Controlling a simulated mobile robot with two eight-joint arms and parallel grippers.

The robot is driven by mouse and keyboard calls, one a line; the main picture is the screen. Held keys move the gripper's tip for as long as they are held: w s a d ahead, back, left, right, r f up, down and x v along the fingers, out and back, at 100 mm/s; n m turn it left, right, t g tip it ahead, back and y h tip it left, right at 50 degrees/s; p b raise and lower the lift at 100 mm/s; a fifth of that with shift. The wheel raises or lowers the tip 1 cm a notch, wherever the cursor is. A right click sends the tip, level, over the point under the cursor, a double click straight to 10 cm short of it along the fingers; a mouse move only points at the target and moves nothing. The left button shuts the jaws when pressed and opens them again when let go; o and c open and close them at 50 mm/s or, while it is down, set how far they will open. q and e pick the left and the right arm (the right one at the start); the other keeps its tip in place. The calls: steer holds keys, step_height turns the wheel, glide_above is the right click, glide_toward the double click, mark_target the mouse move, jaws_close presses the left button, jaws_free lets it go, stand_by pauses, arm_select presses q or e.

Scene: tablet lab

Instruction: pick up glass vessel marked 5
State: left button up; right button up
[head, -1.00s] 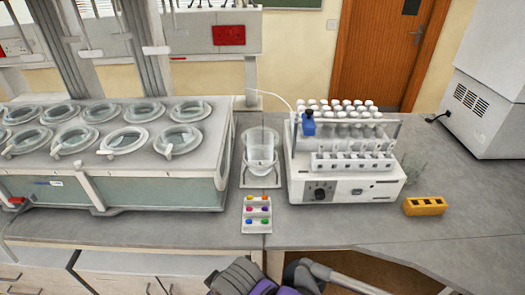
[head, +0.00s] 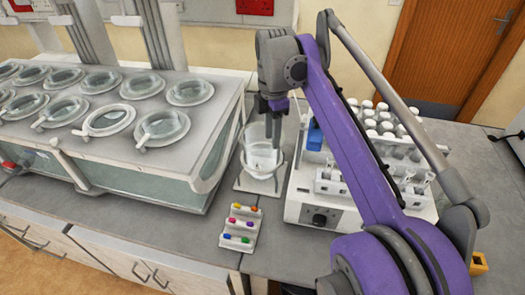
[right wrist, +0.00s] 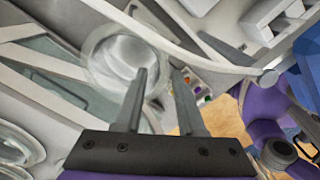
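A clear glass vessel (head: 257,158) stands upright in a light stand on the bench, between the lidded bath and the sampling unit. I cannot read a number on it. My right gripper (head: 275,138) points down above and in front of its far right rim, partly covering it. In the right wrist view, the two fingers (right wrist: 162,73) are apart with nothing between them. The round vessel rim (right wrist: 118,62) lies beyond the left finger there. Whether a finger touches the glass is unclear. My left gripper is not in view.
The bath (head: 110,105) with several round lids fills the left. The sampling unit (head: 308,208) with several white-capped vials is close on the right, partly behind my right arm. A rack of coloured pieces (head: 240,226) lies in front of the vessel.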

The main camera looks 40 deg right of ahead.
mark_target(262, 156)
steer(key=shift+a+f, duration=0.25)
steer(key=shift+f, duration=1)
steer(key=f, duration=0.5)
steer(key=shift+w+a+f+b, duration=0.1)
steer(key=shift+w+f+b, duration=0.1)
steer(key=shift+f+b, duration=0.15)
jaws_close()
